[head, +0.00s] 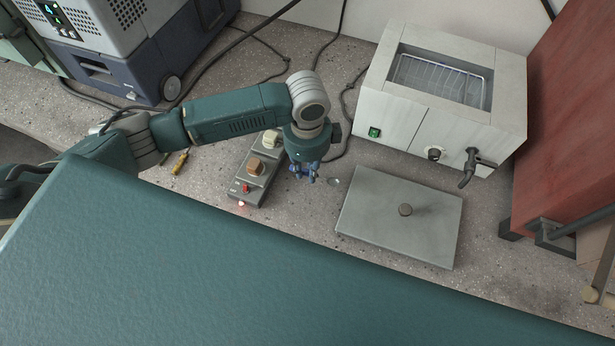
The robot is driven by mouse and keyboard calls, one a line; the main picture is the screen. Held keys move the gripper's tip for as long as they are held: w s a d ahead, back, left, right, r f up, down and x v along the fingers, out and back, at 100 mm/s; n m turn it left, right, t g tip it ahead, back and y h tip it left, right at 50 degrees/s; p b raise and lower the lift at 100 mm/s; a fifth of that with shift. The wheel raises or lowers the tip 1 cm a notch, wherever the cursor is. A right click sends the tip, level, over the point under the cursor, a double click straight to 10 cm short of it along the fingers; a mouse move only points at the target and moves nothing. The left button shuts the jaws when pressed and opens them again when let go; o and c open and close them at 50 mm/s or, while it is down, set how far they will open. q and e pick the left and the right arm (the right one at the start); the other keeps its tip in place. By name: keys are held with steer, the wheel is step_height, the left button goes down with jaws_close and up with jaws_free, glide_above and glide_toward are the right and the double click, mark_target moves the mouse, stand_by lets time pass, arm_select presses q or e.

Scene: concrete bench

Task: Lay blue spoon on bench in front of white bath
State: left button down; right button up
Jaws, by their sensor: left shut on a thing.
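The white bath (398,120) stands at the back right of the bench (250,222), with its tap and dial facing the front. My left gripper (304,176) points down over the bench, left of the bath and just right of a dark grey control box. It is shut on the blue spoon (333,181). Blue shows between the fingers, and a small pale bowl shows to their right. The gripper hides much of the spoon. I cannot tell whether the spoon touches the bench. My right gripper is not in view.
A grey lid (380,220) with a knob lies in front of the bath. The control box (257,180) is close on the gripper's left. A yellow-handled tool (180,162) lies farther left. A red cabinet (575,130) bounds the right. Cables run behind.

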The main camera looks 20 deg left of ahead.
mark_target(307, 173)
arm_select(q)
steer(key=shift+f, duration=2.5)
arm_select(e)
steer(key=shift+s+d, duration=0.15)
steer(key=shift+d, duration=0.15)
arm_select(q)
steer(key=c, duration=1.6)
jaws_free()
steer(key=shift+f, duration=0.1)
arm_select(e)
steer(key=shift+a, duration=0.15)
arm_select(q)
steer(key=shift+r, duration=0.45)
step_height(307, 173, up, 10)
steer(key=shift+r, duration=0.7)
